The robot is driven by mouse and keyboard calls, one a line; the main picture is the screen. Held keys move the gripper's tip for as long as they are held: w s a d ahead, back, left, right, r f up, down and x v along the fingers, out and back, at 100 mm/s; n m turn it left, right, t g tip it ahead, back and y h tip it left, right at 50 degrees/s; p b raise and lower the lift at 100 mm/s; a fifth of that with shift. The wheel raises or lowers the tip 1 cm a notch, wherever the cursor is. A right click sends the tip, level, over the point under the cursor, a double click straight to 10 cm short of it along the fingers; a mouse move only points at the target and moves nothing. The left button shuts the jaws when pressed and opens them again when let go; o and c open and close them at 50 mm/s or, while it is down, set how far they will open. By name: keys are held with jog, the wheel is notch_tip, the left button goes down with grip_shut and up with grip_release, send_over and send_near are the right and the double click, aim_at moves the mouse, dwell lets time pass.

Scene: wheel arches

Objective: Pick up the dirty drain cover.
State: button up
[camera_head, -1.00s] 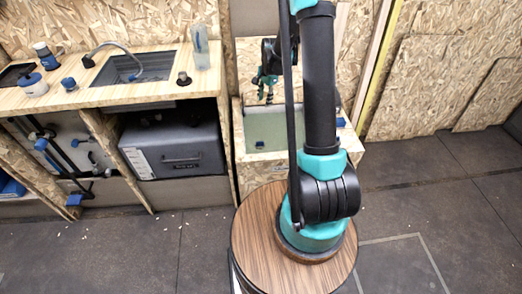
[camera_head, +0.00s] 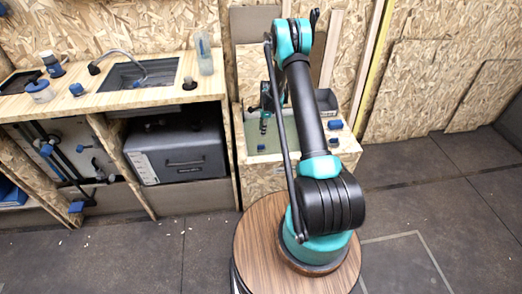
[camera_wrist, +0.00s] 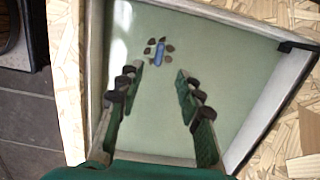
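The drain cover (camera_wrist: 160,52) shows in the wrist view as a small blue piece ringed by several brown lumps. It lies on the pale green floor of a shallow basin (camera_wrist: 225,60). In the head view a small blue spot (camera_head: 261,147) on the basin floor seems to be the same cover. My gripper (camera_wrist: 157,74) is open and empty, its two dark green fingers spread wide. In the wrist view the cover appears just beyond the gap between the fingertips, apart from them. In the head view my gripper (camera_head: 264,124) hangs above the basin; its exact height is unclear.
The basin has raised walls and a chipboard surround (camera_head: 262,178). Blue items (camera_head: 335,125) sit on its right ledge. Left of it stands a wooden counter (camera_head: 130,97) with a sink (camera_head: 140,75), a tap and a bottle (camera_head: 204,55). Open floor lies at the right.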

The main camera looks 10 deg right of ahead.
send_over(261, 145)
jog(key=f, duration=0.7)
jog(key=shift+w, duration=0.2)
jog(key=shift+f, duration=2.6)
grip_shut()
